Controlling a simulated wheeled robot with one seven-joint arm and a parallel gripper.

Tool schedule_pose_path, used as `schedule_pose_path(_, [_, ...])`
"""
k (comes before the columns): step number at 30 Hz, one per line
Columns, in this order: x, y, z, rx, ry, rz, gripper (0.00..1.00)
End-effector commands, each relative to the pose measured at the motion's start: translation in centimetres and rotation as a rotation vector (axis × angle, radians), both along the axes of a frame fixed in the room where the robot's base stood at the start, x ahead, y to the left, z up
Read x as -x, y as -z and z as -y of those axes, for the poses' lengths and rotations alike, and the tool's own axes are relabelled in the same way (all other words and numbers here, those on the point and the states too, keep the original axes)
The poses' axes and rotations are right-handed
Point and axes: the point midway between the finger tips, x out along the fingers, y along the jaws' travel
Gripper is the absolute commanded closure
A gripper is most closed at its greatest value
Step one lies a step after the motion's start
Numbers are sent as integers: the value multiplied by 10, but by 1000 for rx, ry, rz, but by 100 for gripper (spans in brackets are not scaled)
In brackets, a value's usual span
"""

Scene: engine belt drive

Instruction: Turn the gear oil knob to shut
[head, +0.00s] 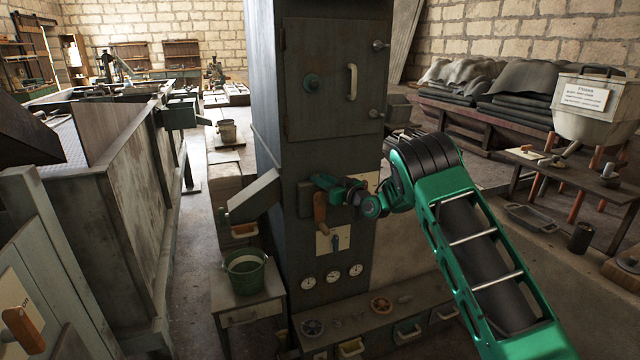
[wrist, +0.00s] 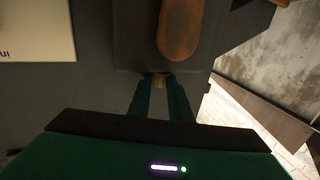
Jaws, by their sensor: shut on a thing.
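My gripper (head: 322,183) is up against the front of the tall dark cabinet, at the upper side of a dark box with a wooden lever. The wooden lever handle (head: 320,208) hangs down just below my gripper and shows large in the wrist view (wrist: 180,28).
The dark cabinet (head: 345,150) has a door with a pale handle above. A green bucket (head: 245,271) stands on a small table at left. A chute (head: 253,198) juts from the cabinet's left side.

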Motion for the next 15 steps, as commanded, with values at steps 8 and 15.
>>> schedule_pose_path(8, [-2,0,4,2,-45,1,100])
schedule_pose_path(15, [-2,0,4,2,-55,1,100])
